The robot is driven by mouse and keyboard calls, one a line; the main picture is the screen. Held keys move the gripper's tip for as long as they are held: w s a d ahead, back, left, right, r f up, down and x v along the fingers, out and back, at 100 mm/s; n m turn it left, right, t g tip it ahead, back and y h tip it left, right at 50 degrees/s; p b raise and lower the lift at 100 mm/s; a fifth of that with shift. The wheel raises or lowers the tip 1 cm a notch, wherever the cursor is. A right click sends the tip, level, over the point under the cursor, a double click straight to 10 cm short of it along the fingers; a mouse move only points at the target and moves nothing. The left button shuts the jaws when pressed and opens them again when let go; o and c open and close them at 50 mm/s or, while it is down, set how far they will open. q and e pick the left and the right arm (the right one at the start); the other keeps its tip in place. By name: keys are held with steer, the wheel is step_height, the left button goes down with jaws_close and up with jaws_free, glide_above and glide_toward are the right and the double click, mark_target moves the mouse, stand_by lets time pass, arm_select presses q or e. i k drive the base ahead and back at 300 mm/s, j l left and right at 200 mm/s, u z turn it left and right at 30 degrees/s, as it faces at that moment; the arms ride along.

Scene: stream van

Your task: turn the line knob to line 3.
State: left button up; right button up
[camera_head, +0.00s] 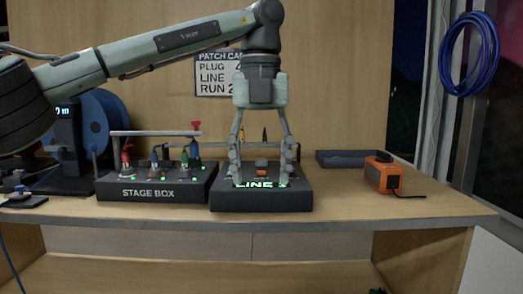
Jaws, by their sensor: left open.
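The dark line box (226,203) sits on the bench right of the stage box. Its green lit display (260,184) reads "LINE" and a digit that I cannot read surely. A small dark knob (261,163) shows on top of the box, with an orange piece (262,173) just in front of it. My left gripper (262,178) points straight down over the line box. Its fingers are spread to both sides of the knob and appear apart from it. They hide parts of the box top. My right gripper is not in view.
The stage box (150,194) with coloured plugs stands to the left, near a blue cable reel (93,122). An orange device (381,174) and a dark tray (350,158) are at right. A card (214,75) hangs behind my arm. The bench's right front is clear.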

mark_target(260, 162)
steer(key=i, duration=1.35)
